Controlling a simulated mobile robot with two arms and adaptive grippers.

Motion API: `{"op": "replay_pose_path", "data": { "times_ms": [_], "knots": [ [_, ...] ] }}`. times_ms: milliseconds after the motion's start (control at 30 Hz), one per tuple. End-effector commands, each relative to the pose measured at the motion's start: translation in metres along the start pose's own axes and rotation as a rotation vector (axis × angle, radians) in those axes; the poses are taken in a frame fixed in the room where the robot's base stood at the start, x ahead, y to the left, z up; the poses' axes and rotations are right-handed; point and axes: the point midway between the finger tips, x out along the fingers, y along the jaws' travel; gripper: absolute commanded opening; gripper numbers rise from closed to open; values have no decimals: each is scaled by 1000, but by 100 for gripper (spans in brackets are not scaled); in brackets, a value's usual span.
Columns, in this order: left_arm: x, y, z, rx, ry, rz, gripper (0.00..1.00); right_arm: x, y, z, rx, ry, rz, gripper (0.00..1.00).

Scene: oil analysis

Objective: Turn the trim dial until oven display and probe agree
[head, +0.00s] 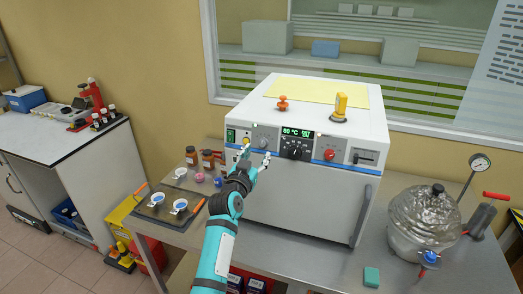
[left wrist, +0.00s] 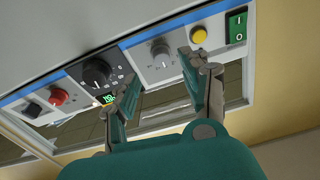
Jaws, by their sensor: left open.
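A white oven (head: 300,200) stands on the bench, its front panel carrying a green-lit display (head: 297,132) that seems to read 80 °C. A small grey dial (head: 264,143), which looks like the trim dial, sits left of a larger black dial (head: 297,148). My left gripper (head: 256,154) is open and empty in front of the panel. In the left wrist view the grey dial (left wrist: 161,53) lies between and beyond the fingertips (left wrist: 160,66), with no visible contact. A yellow upright device (head: 340,106), perhaps the probe readout, stands on the oven top. My right gripper is out of view.
A yellow button (left wrist: 198,34) and green switch (left wrist: 236,25) are close beside one finger. A red knob (head: 329,154) is farther right. Brown bottles (head: 207,158) and a tray (head: 150,208) with small dishes are left; a metallic domed vessel (head: 424,215) is right.

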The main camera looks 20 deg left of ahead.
Motion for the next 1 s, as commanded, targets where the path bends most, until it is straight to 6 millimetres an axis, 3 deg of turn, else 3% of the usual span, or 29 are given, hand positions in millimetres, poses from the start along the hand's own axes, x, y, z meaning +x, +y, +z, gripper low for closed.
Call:
{"op": "replay_pose_path", "data": {
  "times_ms": [33,300,700,1000],
  "knots": [
    [11,0,5,-2,3,-1,47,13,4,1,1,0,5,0],
    [48,0,4,-1,0,-1,47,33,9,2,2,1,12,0],
    [55,0,1,-1,-1,-1,47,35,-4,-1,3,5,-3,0],
    [55,0,1,0,-1,-1,10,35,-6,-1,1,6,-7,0]
  ]
}}
